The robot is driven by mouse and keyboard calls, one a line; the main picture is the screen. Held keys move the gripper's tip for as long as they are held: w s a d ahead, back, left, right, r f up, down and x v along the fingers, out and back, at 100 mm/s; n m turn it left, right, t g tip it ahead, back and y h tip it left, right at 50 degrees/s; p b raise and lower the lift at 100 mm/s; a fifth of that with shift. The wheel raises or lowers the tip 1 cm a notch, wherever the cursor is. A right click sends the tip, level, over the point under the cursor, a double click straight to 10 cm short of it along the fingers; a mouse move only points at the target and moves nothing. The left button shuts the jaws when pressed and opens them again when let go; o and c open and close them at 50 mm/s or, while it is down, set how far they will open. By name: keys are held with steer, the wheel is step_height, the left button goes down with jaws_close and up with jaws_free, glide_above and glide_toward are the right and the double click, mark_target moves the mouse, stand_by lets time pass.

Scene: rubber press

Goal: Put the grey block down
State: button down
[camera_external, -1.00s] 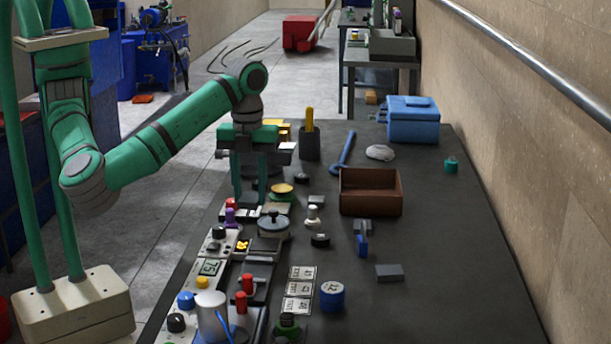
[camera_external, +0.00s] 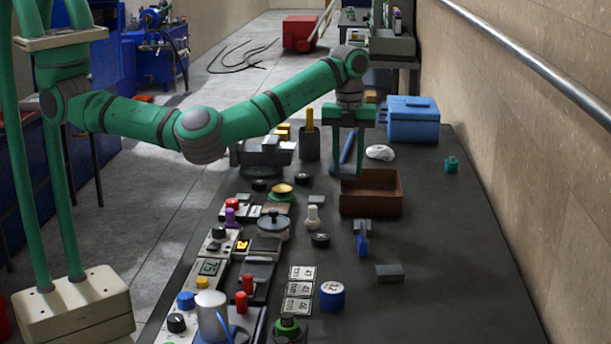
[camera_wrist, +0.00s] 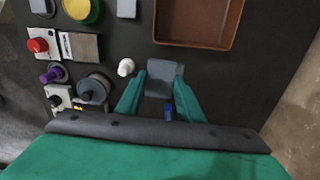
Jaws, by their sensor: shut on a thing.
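My gripper (camera_external: 347,170) hangs fingers down over the bench, just by the far left corner of the brown open box. In the wrist view its green fingers (camera_wrist: 163,82) are shut on a grey block (camera_wrist: 164,72), which sits between the fingertips. The block is hard to make out in the external view. On the bench, the blue piece (camera_external: 362,246) lies with a small grey piece (camera_external: 362,226) in front of the brown box.
The brown box (camera_external: 371,207) also shows in the wrist view (camera_wrist: 196,43). A white knob (camera_wrist: 125,67) and grey pot (camera_external: 273,226) stand left. A flat grey block (camera_external: 389,273) lies nearer the camera. Bare bench (camera_external: 450,260) spreads right. A blue case (camera_external: 413,120) stands behind.

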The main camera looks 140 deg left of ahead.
steer(key=s+a+f, duration=0.3)
steer(key=s+a, duration=0.3)
steer(key=a, duration=0.4)
steer(key=f, duration=0.5)
steer(key=shift+w+a+f, duration=0.1)
steer(key=shift+a+f, duration=0.1)
steer(key=shift+f, duration=2.1)
steer(key=c, duration=1.6)
jaws_free()
steer(key=shift+f, duration=0.2)
steer(key=shift+c, duration=0.2)
steer(key=shift+o, duration=0.8)
steer(key=shift+r, duration=0.1)
